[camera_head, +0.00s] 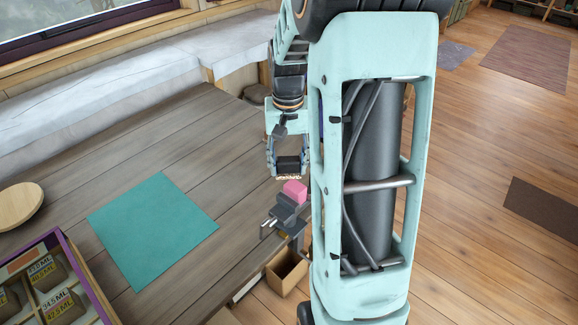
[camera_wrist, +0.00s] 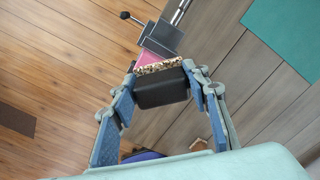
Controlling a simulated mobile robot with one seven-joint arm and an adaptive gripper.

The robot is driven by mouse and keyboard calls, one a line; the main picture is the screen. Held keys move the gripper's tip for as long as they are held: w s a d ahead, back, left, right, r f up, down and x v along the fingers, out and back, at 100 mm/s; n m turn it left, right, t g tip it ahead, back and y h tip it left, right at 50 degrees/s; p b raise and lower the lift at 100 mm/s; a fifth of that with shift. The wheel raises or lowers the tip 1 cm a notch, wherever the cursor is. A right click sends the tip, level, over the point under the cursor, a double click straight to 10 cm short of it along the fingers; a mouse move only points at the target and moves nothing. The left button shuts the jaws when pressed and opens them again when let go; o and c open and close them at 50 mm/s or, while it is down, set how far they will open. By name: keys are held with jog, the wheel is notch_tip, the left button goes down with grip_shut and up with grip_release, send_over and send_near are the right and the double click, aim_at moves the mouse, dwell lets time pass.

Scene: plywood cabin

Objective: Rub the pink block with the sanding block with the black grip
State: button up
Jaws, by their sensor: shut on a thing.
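The pink block (camera_head: 295,191) sits in a dark grey vise (camera_head: 277,206) at the table's edge. The pink block also shows in the wrist view (camera_wrist: 150,60), partly covered by the sanding block. My gripper (camera_head: 288,168) is shut on the sanding block with the black grip (camera_wrist: 161,90), whose speckled tan abrasive side faces the pink block. In the head view the sanding block (camera_head: 288,164) is just above and beside the pink block. I cannot tell whether they touch.
A teal mat (camera_head: 152,229) lies on the grey plank table (camera_head: 215,130). A round wooden board (camera_head: 19,206) and a purple-edged box with labelled compartments (camera_head: 88,277) are at the left. An open wooden box (camera_head: 286,271) stands below the table edge.

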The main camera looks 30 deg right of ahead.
jog(key=shift+r+p, duration=0.55)
jog(key=shift+r, duration=0.5)
